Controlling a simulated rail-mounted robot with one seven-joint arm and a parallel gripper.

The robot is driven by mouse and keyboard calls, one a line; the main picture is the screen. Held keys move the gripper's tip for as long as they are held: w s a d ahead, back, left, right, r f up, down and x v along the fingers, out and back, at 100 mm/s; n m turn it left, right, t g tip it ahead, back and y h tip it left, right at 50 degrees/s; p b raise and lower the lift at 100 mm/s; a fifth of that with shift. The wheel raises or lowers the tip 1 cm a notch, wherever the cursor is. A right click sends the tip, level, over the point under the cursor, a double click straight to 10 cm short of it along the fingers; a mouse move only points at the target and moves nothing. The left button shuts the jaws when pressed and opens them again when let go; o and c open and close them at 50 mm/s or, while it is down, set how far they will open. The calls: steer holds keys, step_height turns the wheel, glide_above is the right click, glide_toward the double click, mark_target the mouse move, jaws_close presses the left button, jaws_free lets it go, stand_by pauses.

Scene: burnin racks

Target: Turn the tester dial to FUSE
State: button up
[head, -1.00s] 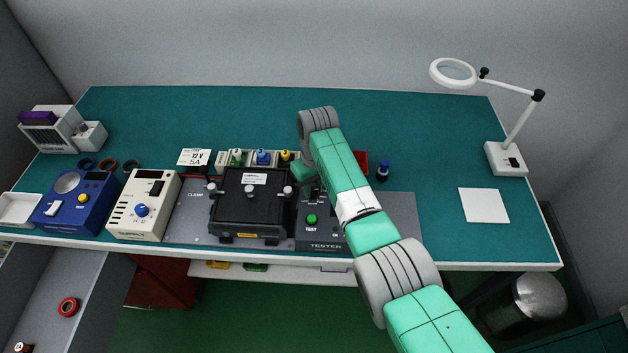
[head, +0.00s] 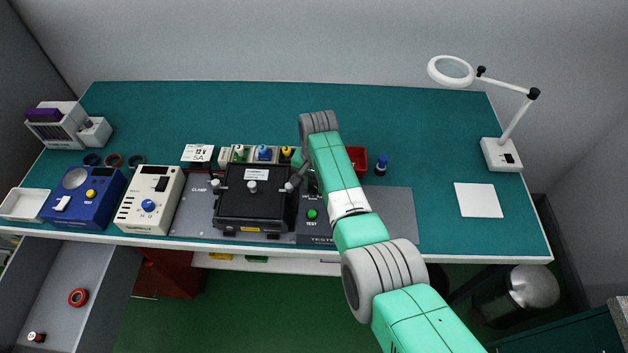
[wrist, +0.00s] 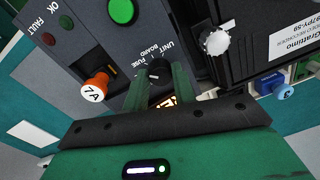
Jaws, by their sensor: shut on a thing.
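The tester (head: 314,228) is a dark grey box at the front of the bench, partly hidden by my arm in the head view. The wrist view shows its dial (wrist: 158,70), a small black knob with a pale mark, beside the labels UNIT, BOARD and FUSE. My gripper (wrist: 163,78) is shut on the dial, with a green finger on each side. The mark seems to lie toward the FUSE side, but the fingers crowd it and I cannot tell its exact setting. An orange 7A fuse (wrist: 95,86) stands in the tester's slot.
A green TEST button (wrist: 122,11) and OK and FAULT lamps (wrist: 58,30) are near the dial. A black clamped unit (head: 252,205) with white knobs stands close to the left in the head view.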

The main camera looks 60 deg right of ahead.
mark_target(315, 186)
steer(key=shift+m, duration=0.6)
steer(key=o, duration=1)
step_height(315, 186, up, 8)
steer(key=shift+s+f+p, duration=0.1)
steer(key=shift+s+p, duration=0.05)
steer(key=shift+p, duration=0.85)
